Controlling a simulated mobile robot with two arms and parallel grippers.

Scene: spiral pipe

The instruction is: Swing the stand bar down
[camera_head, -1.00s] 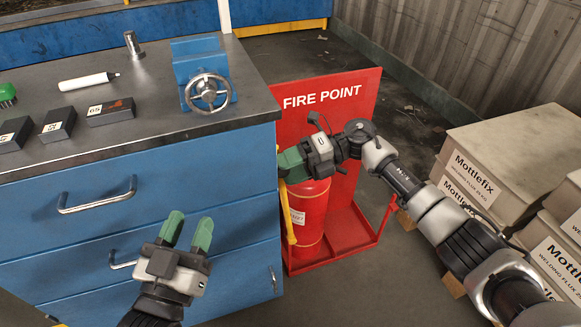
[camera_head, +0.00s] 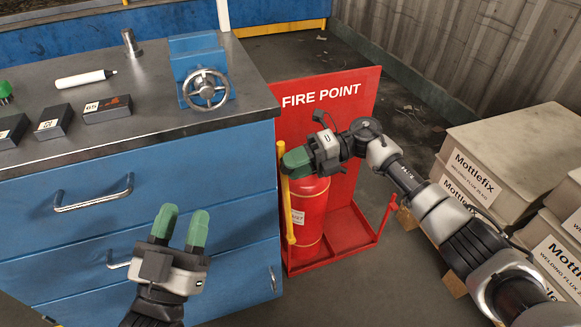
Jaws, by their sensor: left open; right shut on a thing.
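The stand bar is a yellow bar (camera_head: 290,215) standing nearly upright at the front left of the red fire point stand (camera_head: 345,240). A red fire extinguisher (camera_head: 312,215) stands in it behind the bar. My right gripper (camera_head: 293,162) is at the bar's upper part, its green fingers shut on the bar. The fingers hide part of the bar and the extinguisher's top. My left gripper (camera_head: 181,228) is open and empty, in front of the blue drawers and apart from the stand.
The blue drawer cabinet (camera_head: 140,215) stands close to the stand's left side. Its worktop carries a blue vise (camera_head: 200,75), a white marker (camera_head: 85,79) and several dark boxes. A short red post (camera_head: 387,215) rises at the stand's right front. Mottlefix boxes (camera_head: 515,150) are stacked at right.

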